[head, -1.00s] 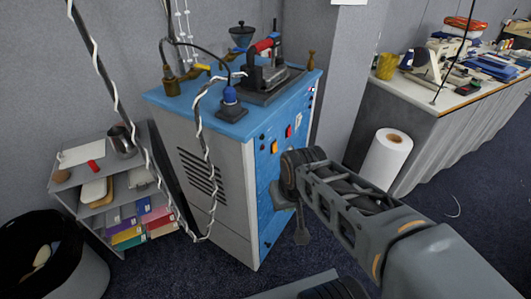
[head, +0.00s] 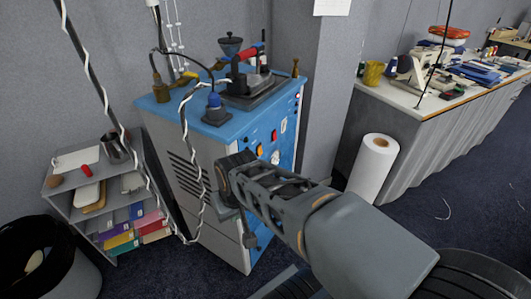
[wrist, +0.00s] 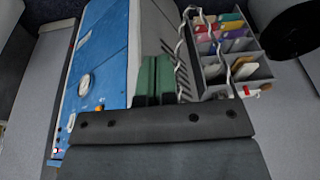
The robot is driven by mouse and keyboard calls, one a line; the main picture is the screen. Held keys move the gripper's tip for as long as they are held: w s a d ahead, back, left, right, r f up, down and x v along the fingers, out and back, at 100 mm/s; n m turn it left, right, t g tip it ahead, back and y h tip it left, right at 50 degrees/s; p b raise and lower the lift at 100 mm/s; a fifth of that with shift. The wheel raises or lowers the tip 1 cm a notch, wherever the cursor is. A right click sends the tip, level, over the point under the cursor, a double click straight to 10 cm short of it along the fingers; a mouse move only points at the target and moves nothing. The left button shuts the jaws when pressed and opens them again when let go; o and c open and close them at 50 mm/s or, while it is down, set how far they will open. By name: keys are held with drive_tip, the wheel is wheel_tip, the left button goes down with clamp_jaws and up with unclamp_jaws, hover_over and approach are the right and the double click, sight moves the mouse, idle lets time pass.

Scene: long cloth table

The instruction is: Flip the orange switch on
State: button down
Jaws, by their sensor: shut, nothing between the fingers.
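The orange switch (head: 260,150) is on the upper blue front panel of the steam-iron cabinet (head: 206,195), left of a red switch (head: 274,135). Its on or off state is too small to tell. A small orange spot on the blue panel in the wrist view (wrist: 100,107) looks like the same switch, partly behind the gripper body.
A shelf unit (head: 95,205) with folders and a black bin (head: 40,240) stand left of the cabinet. A white roll (head: 374,168) and a long cloth-covered table (head: 420,145) are to the right. A hose and an iron (head: 248,75) are on the cabinet top.

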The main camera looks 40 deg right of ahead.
sight(260, 150)
drive_tip(key=w+d+r+m+t+y+p, duration=0.1)
drive_tip(key=d+m, duration=0.3)
drive_tip(key=d, duration=0.5)
drive_tip(key=w+d+r+m+t+y+p, duration=0.1)
drive_tip(key=w+d+m+t+p, duration=0.1)
drive_tip(key=d, duration=0.7)
drive_tip(key=w+d+r+m+t+p, duration=0.2)
drive_tip(key=w+d+m+p, duration=0.2)
drive_tip(key=d+m, duration=0.3)
drive_tip(key=shift+d+y, duration=0.4)
drive_tip(key=shift+d, duration=0.6)
drive_tip(key=shift+w+a+r+p+x, duration=0.15)
drive_tip(key=shift+w+r+p+x, duration=0.2)
drive_tip(key=shift+x, duration=1.8)
drive_tip(key=shift+w+a+r+p+x, duration=0.15)
drive_tip(key=shift+w+r+p+x, duration=0.2)
drive_tip(key=shift+x, duration=1.85)
drive_tip(key=shift+w+a+r+p+x, duration=0.15)
drive_tip(key=shift+w+r+p+x, duration=0.2)
drive_tip(key=shift+x, duration=1.8)
drive_tip(key=shift+f, duration=0.2)
